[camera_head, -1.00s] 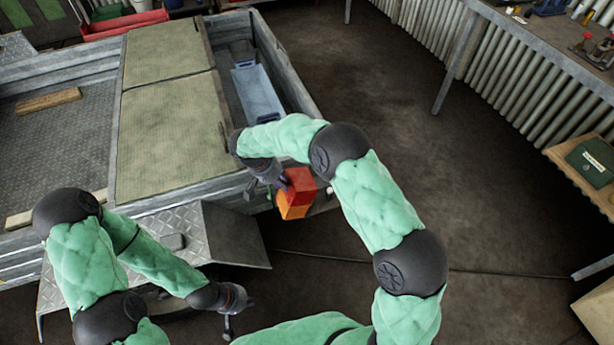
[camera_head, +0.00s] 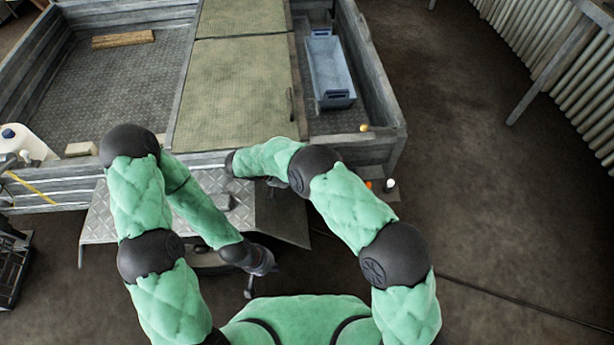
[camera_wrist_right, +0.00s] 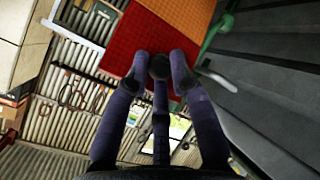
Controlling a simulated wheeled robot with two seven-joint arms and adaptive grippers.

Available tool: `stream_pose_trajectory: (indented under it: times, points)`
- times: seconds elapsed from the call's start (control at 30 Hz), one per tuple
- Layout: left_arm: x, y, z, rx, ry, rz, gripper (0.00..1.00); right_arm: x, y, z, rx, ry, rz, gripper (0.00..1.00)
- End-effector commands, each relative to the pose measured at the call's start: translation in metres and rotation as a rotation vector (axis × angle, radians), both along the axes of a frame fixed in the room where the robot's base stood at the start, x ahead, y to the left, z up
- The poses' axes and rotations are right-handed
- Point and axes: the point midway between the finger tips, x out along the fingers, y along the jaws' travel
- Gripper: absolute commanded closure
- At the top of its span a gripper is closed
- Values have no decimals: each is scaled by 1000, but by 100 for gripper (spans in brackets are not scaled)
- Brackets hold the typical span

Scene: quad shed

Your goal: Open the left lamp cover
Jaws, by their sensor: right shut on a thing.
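The red and orange lamp cover (camera_wrist_right: 150,40) fills the top of the right wrist view. My right gripper (camera_wrist_right: 160,72) is shut on its red part. In the head view the cover and the right fingers are hidden behind my right forearm. At the trailer's rear right corner, an orange bulb (camera_head: 368,185) and a white bulb (camera_head: 389,185) show bare on the lamp base, with no cover over them. My left gripper (camera_head: 256,280) hangs low in front of the trailer's rear, apart from the lamp; its fingers are too small to tell whether they are open.
The trailer bed (camera_head: 110,85) has low plank walls and holds green boards (camera_head: 230,95) and a blue tray (camera_head: 334,70). A metal mudguard (camera_head: 285,215) juts out below the rear wall. Open floor (camera_head: 500,220) lies to the right. A bench leg stands at upper right.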

Motion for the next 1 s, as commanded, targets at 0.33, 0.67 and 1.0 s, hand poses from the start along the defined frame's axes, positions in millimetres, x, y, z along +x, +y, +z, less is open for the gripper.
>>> stream_pose_trajectory:
  times: [0.33, 0.67, 1.0]
  points:
    - [0, 0, -2, 0, 0, 0, 100, -4, -7, -14, -15, 17, -4, 100]
    - [0, 0, -2, 0, 0, 0, 100, -5, -7, -14, -15, 19, -5, 52]
    - [0, 0, -2, 0, 0, 0, 100, -3, -5, -9, -13, 12, -7, 52]
